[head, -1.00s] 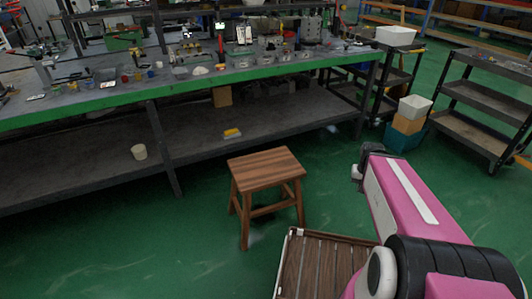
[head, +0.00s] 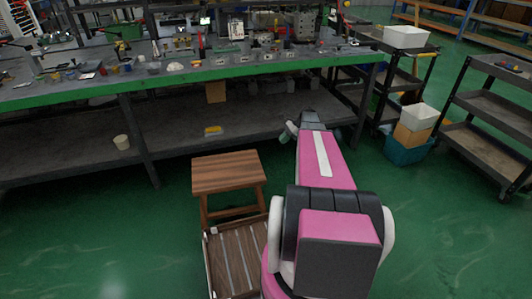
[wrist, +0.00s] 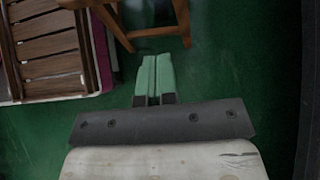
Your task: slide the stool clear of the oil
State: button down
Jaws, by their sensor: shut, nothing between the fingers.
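The brown wooden stool (head: 228,171) stands upright on the green floor in front of the workbench. In the wrist view a leg and rails of the stool (wrist: 183,20) show at the top edge. My gripper (wrist: 157,60) has two green fingers pressed together with nothing between them. It is low over the floor, just short of the stool's lower rail, with a small gap in the picture; I cannot tell whether they touch. I cannot make out the oil clearly in any current view.
The long workbench (head: 180,77) with a lower shelf runs behind the stool. A yellow object (head: 213,131) and a pale cup (head: 122,142) are on that shelf. A teal crate (head: 406,149) and a black cart (head: 490,110) stand at the right. Floor left of the stool is clear.

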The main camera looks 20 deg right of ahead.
jog(key=a+r+x, duration=0.2)
jog(key=x, duration=1)
jog(key=shift+a+f, duration=0.15)
jog(key=shift+f, duration=0.05)
jog(key=a, duration=5.6)
jog(key=shift+a+f, duration=0.25)
jog(key=shift+a, duration=0.05)
